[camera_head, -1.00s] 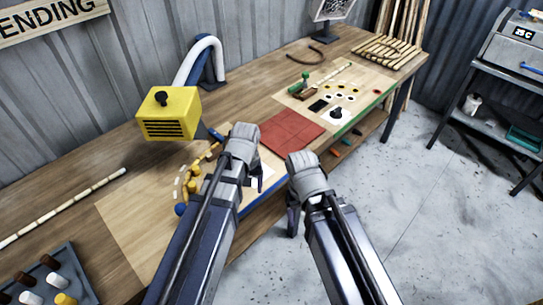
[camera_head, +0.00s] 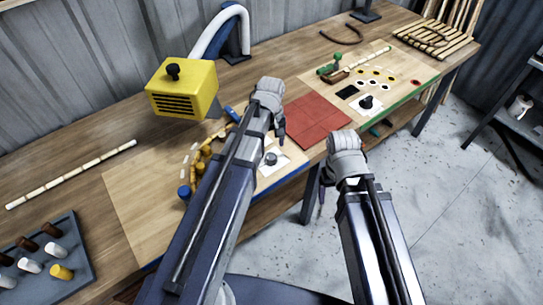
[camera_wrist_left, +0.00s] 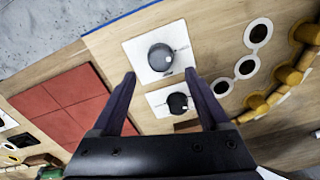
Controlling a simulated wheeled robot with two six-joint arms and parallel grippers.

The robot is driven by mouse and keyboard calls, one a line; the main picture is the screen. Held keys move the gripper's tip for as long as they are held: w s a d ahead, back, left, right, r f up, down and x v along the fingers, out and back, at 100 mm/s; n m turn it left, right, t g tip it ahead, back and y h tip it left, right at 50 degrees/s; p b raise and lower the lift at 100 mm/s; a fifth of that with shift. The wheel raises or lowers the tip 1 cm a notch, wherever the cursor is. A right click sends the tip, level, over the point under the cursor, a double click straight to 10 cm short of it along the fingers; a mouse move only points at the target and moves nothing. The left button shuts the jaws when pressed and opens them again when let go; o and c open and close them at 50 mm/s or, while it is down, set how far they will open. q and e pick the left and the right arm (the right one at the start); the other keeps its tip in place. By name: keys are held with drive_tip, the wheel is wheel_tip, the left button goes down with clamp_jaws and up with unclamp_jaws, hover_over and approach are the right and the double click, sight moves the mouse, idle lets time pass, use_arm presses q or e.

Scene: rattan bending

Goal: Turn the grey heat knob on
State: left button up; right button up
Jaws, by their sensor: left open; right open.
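The grey heat knob (camera_wrist_left: 160,57) is a round dial with a small white mark, on a white plate on the wooden board. It also shows in the head view (camera_head: 270,158), just right of my left arm. A black knob (camera_wrist_left: 178,102) on a second white plate is beside it in the left wrist view. My left gripper (camera_wrist_left: 160,74) is open and empty, its fingers pointing toward the plates; in the picture the grey knob lies just beyond the fingertips. I see no contact. My right gripper (camera_head: 322,188) is open by the bench's front edge.
A yellow box (camera_head: 182,88) with a black knob stands behind my left arm. Yellow pegs (camera_head: 200,166) curve along the board. A red mat (camera_head: 312,120) lies right of the plates. A peg tray (camera_head: 45,255) is at lower left. Floor space is open at right.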

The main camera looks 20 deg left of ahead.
sight(271, 156)
use_arm(q)
wheel_tip(271, 156, down, 6)
drive_tip(key=b, duration=0.5)
drive_tip(key=shift+f, duration=0.15)
clamp_jaws()
idle(0.3)
